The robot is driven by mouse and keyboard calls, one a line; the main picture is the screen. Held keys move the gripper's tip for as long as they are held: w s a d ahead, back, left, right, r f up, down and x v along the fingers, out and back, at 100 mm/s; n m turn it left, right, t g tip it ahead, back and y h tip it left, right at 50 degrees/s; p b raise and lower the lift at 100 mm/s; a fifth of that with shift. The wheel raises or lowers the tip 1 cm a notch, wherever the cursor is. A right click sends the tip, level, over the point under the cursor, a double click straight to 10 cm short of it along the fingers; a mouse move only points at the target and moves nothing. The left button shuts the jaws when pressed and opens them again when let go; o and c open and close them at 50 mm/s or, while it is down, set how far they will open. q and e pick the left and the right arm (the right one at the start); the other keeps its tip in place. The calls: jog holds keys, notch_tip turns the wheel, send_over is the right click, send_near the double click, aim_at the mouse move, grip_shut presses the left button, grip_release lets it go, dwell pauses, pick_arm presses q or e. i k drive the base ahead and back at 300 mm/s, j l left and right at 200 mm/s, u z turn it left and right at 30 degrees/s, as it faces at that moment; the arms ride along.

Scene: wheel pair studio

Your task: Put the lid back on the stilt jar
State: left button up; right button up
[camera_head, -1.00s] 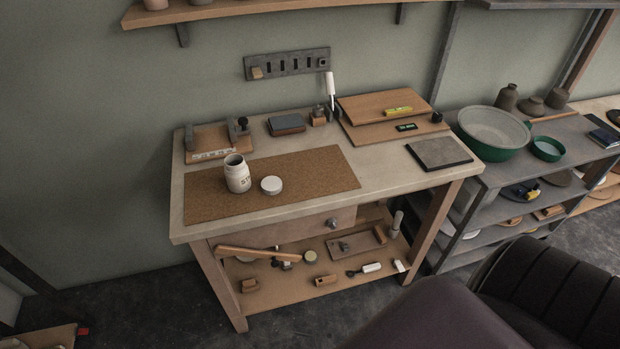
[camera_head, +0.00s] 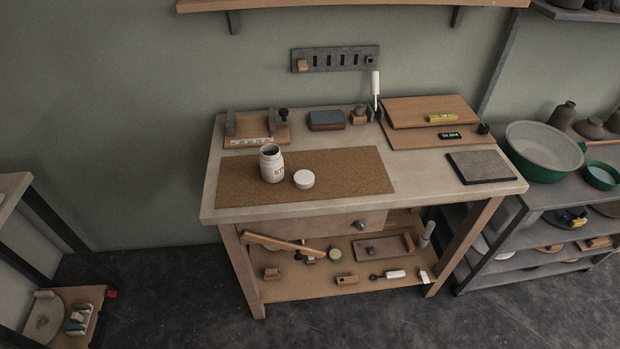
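The white stilt jar (camera_head: 271,166) stands upright and open on the brown cork mat (camera_head: 345,171), with dark lettering on its side. Its mouth shows dark inside. The round white lid (camera_head: 304,179) lies on the mat just to the right of the jar, apart from it. Neither of my grippers is in view.
The workbench (camera_head: 420,185) carries a clamp board (camera_head: 256,130), a grey block (camera_head: 326,120), wooden boards (camera_head: 430,113) and a dark slab (camera_head: 481,167) around the mat. A shelf with a green basin (camera_head: 543,151) stands at right. Dark floor (camera_head: 375,315) lies in front.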

aim_at(271, 160)
jog(key=i+j, duration=0.1)
jog(key=j, duration=0.3)
jog(key=i+j, duration=0.15)
jog(key=j, duration=0.25)
jog(key=i+j, duration=0.1)
jog(key=j, duration=0.3)
jog(key=i+j, duration=0.15)
jog(key=j, duration=0.25)
jog(key=z, duration=1.55)
